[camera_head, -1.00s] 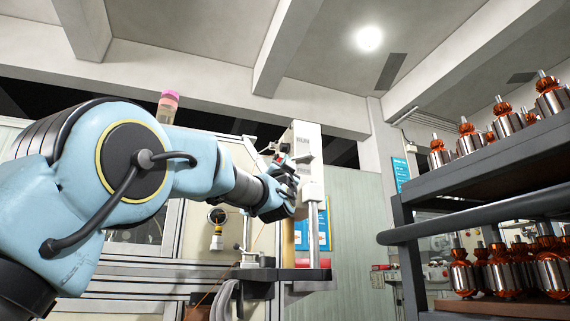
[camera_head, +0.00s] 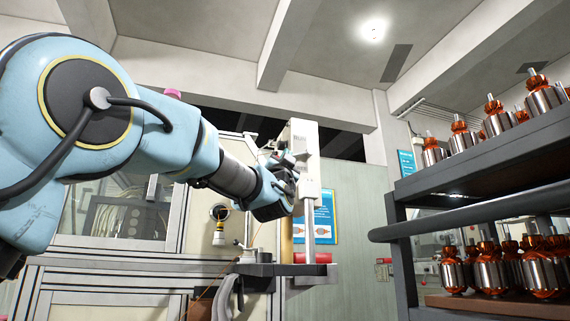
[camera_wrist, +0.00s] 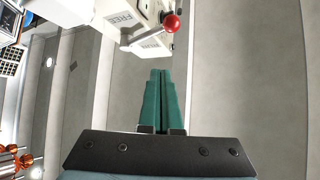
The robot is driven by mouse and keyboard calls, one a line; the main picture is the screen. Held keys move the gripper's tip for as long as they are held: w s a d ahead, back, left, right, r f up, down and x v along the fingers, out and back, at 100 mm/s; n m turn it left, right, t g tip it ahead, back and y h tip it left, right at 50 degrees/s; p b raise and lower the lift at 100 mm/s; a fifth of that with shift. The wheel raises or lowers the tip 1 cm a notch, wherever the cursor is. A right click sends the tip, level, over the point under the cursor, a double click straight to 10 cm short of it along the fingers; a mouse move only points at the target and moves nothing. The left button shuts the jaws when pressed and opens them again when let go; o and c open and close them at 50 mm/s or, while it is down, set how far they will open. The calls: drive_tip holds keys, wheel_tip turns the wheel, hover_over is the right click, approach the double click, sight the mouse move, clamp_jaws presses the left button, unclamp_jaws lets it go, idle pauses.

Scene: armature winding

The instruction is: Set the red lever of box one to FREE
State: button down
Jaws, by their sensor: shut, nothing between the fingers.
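The white box (camera_head: 303,152) stands on an upright post in the head view, just right of my gripper (camera_head: 281,158). In the wrist view, the white box (camera_wrist: 112,10) is at the top, with a label reading FREE.
A dark rack (camera_head: 480,180) with several copper-wound armatures stands on the right. A pale machine cabinet (camera_head: 120,225) is behind my arm. A small dark ledge (camera_head: 275,270) with a red part sits below the box.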

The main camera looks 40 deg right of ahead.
drive_tip(key=shift+v, duration=2.1)
drive_tip(key=shift+a+r, duration=0.1)
drive_tip(key=shift+r, duration=0.05)
